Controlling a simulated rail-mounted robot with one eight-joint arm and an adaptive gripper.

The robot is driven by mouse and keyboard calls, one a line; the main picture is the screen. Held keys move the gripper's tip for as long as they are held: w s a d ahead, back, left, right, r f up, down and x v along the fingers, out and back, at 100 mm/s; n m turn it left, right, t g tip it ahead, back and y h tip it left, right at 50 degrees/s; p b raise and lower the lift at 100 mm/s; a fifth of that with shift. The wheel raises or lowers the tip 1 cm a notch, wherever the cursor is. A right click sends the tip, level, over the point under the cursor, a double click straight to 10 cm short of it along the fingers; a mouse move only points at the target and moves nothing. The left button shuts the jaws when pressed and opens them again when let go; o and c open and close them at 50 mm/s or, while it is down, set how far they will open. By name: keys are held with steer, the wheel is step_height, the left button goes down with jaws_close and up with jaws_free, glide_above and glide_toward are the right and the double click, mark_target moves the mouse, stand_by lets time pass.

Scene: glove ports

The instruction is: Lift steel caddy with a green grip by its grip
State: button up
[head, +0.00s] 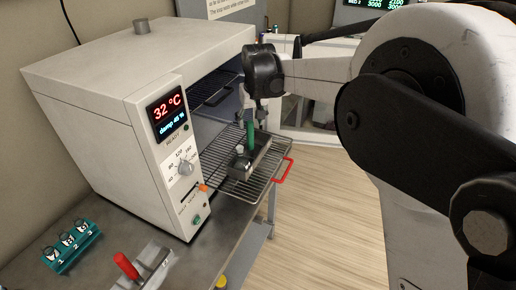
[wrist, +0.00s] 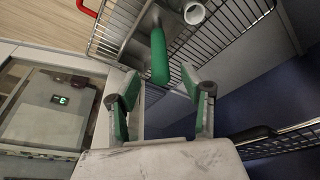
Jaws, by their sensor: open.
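The steel caddy (head: 262,160) with an upright green grip (head: 251,133) stands on a wire shelf that sticks out of the oven. In the wrist view the green grip (wrist: 159,57) points toward my gripper, and part of the steel caddy (wrist: 138,48) shows behind it. My gripper (wrist: 160,84) is open, with green-padded fingers. The grip's near end lies roughly between the two fingertips, with a gap on each side; I cannot tell any contact. In the head view my wrist is above the caddy, and the fingers are hard to make out.
The wire shelf (head: 225,177) has a red front handle (head: 284,171). The white oven (head: 115,130) stands left, with another rack (head: 212,92) inside. A red-handled object (head: 126,266) and a teal vial rack (head: 71,248) are on the bench. A pale cup (wrist: 193,13) is near the grip.

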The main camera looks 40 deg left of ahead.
mark_target(249, 129)
steer(key=x, duration=0.3)
steer(key=p+x, duration=0.1)
steer(key=shift+w+a+f, duration=0.25)
steer(key=shift+a+f, duration=0.05)
steer(key=shift+a, duration=0.05)
steer(key=shift+a+f, duration=0.15)
steer(key=shift+f, duration=0.4)
steer(key=shift+c, duration=0.4)
jaws_close()
